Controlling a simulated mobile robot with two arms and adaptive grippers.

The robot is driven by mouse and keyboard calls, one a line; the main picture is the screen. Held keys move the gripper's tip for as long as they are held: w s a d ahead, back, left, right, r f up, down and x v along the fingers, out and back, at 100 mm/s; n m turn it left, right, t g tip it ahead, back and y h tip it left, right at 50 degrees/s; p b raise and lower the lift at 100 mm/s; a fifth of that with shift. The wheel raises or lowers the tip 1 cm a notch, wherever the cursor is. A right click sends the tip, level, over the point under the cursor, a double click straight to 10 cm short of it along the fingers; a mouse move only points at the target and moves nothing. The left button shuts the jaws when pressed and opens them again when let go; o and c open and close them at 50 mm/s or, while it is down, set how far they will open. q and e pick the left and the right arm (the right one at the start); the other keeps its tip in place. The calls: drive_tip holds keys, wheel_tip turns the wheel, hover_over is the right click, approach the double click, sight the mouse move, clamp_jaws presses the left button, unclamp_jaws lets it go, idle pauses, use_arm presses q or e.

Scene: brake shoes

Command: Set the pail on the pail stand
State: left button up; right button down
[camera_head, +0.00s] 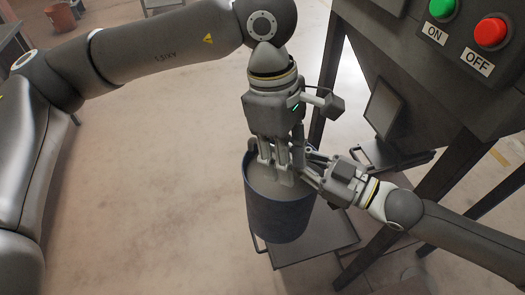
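The dark blue pail (278,218) is upright near the middle of the view, with a grey interior. My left gripper (278,168) comes from above, its fingers pointing down over the pail's mouth. My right gripper (313,172) reaches in from the right, its fingertips at the pail's right rim. The fingers overlap the rim and each other, so I cannot tell what either grips.
A dark machine on legs stands at the right, with a green ON button (441,8) and a red OFF button (490,33). A machine leg (372,252) is close to the plate's right side. Open floor (150,190) lies left of the pail.

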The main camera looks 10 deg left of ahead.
sight(262, 193)
drive_tip(key=shift+r, duration=0.4)
use_arm(q)
drive_tip(key=shift+t+y, duration=0.6)
drive_tip(key=shift+y, duration=0.3)
drive_tip(key=a+f, duration=0.1)
drive_tip(key=f, duration=0.3)
drive_tip(key=a+f, duration=0.1)
drive_tip(key=f, duration=0.3)
drive_tip(key=a+f, duration=0.1)
drive_tip(key=f, duration=0.2)
drive_tip(key=shift+w+a+f, duration=0.35)
drive_tip(key=shift+f, duration=0.05)
clamp_jaws()
use_arm(e)
drive_tip(key=shift+a, duration=0.1)
